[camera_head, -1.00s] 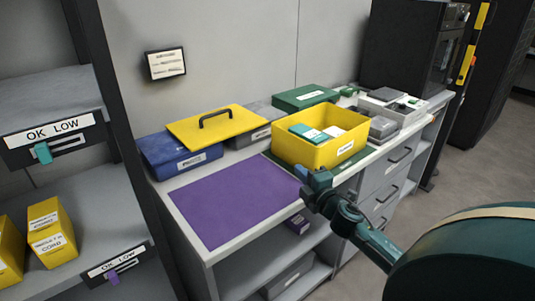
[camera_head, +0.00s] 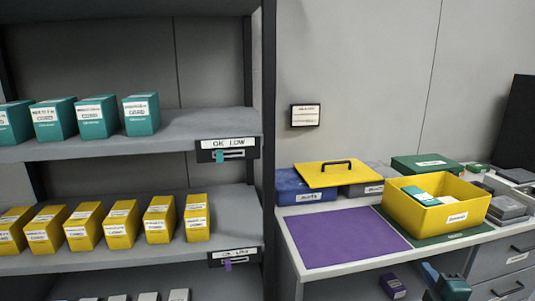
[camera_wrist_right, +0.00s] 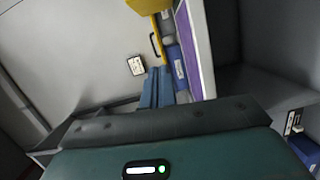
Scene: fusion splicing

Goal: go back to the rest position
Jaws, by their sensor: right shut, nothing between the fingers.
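My right gripper (camera_head: 429,271) shows at the lower right of the head view, in front of the bench's front edge, below the yellow bin. In the right wrist view its two blue fingers (camera_wrist_right: 157,88) lie side by side, shut, with nothing held. Most of the right arm is outside the head view. My left gripper is not in view.
The bench holds a purple mat (camera_head: 345,238), a yellow bin (camera_head: 437,212) with boxes in it, a yellow lid (camera_head: 323,174) on a blue bin (camera_head: 303,190), and a green box (camera_head: 426,165). A shelf rack (camera_head: 268,100) with teal and yellow boxes stands left.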

